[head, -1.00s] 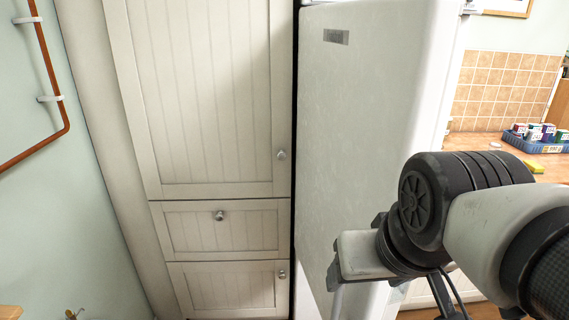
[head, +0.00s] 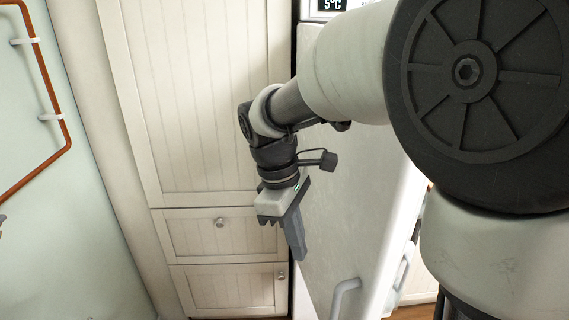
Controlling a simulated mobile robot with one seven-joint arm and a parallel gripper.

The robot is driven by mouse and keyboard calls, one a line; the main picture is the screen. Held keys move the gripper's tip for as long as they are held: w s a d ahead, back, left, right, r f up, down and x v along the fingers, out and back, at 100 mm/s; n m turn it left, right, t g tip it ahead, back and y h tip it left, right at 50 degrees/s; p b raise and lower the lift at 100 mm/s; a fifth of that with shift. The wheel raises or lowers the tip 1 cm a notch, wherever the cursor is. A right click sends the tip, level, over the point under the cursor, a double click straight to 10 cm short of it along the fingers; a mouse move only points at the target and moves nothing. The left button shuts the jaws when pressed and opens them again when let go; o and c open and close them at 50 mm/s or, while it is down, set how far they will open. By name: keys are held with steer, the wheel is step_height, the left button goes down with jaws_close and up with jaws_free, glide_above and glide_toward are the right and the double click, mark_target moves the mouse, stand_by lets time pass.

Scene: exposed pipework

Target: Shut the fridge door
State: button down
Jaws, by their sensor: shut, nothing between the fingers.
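The fridge door (head: 350,225) is a plain white panel right of the tall cabinet, partly covered by my arm. Its pale handle (head: 345,292) shows near the bottom of the view. A dark display reading 5°C (head: 328,6) is above the door. Contact with the door cannot be told.
A tall cream cabinet (head: 195,110) with drawers (head: 222,238) below stands left of the fridge. A copper pipe (head: 52,85) runs along the green wall at far left. Wooden floor (head: 415,311) shows at lower right.

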steer(key=s+d+f, duration=0.2)
steer(key=d+f, duration=0.3)
steer(key=f, duration=0.5)
steer(key=shift+d+n, duration=0.25)
steer(key=shift+n, duration=0.05)
steer(key=shift+s+d, duration=0.1)
